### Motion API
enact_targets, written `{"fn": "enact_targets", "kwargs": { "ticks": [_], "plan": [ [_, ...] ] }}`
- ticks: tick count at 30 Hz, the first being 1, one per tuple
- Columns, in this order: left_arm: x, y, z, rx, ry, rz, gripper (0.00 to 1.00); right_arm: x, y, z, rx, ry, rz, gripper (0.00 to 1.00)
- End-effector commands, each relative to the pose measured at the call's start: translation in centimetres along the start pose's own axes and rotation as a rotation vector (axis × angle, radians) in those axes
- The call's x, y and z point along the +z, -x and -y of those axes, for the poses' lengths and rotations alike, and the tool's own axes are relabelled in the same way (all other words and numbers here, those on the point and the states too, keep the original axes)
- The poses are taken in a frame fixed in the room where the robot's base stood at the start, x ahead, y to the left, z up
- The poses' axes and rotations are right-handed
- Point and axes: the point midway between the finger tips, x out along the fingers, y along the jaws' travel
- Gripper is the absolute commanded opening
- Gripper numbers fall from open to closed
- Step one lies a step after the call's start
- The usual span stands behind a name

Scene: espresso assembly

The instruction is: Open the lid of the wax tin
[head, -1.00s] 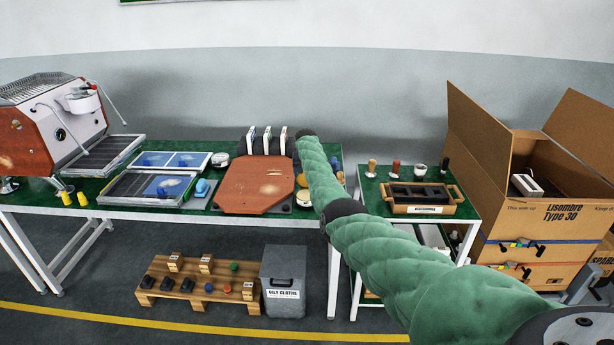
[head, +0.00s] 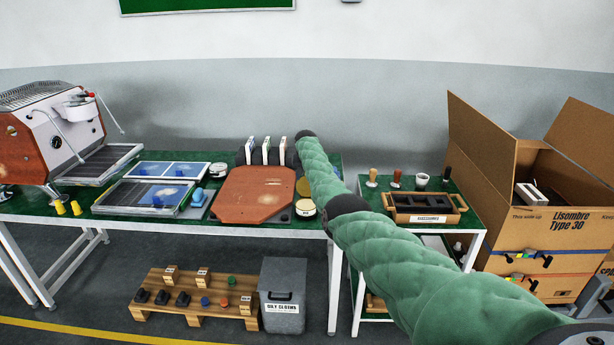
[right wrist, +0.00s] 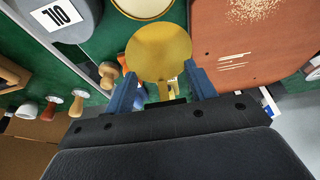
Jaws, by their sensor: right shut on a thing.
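The wax tin (head: 305,208) stands near the front edge of the green table, right of the brown board. Its pale top also shows at the top of the right wrist view (right wrist: 143,6). The round gold lid (right wrist: 160,52) shows just behind the tin in the head view (head: 304,187). My right gripper (right wrist: 160,72) has its two blue fingers on either side of the gold lid's narrow tab and is shut on it. My green right arm hides this gripper in the head view. My left gripper is out of view.
The brown board (head: 255,195) lies close beside the lid. Several upright packs (head: 267,152) stand behind it. A side table holds a wooden tray (head: 425,207) and tampers. A grey bin (head: 283,290) stands below. A large cardboard box (head: 545,240) is at the right.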

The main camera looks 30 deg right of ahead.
Motion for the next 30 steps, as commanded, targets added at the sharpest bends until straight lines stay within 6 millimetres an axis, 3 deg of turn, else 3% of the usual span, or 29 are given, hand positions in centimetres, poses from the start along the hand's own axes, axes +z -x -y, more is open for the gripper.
{"fn": "enact_targets", "kwargs": {
  "ticks": [10, 11, 14, 22, 30],
  "plan": [
    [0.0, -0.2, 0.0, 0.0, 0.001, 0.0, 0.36, 0.1, -0.5, -0.3, 0.002, -0.001, -0.006, 0.15],
    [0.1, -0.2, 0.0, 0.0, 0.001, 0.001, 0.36, 0.0, -0.5, -0.3, 0.002, -0.001, -0.006, 0.61],
    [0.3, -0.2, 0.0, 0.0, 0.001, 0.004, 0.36, 0.1, -0.5, -0.3, 0.002, -0.001, -0.005, 0.8],
    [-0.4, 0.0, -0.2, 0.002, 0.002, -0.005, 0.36, -0.1, -0.1, -0.1, 0.0, -0.001, -0.005, 0.8],
    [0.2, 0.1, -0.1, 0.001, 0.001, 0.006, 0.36, -0.2, 1.4, -0.1, 0.0, -0.001, -0.006, 0.8]
  ]
}}
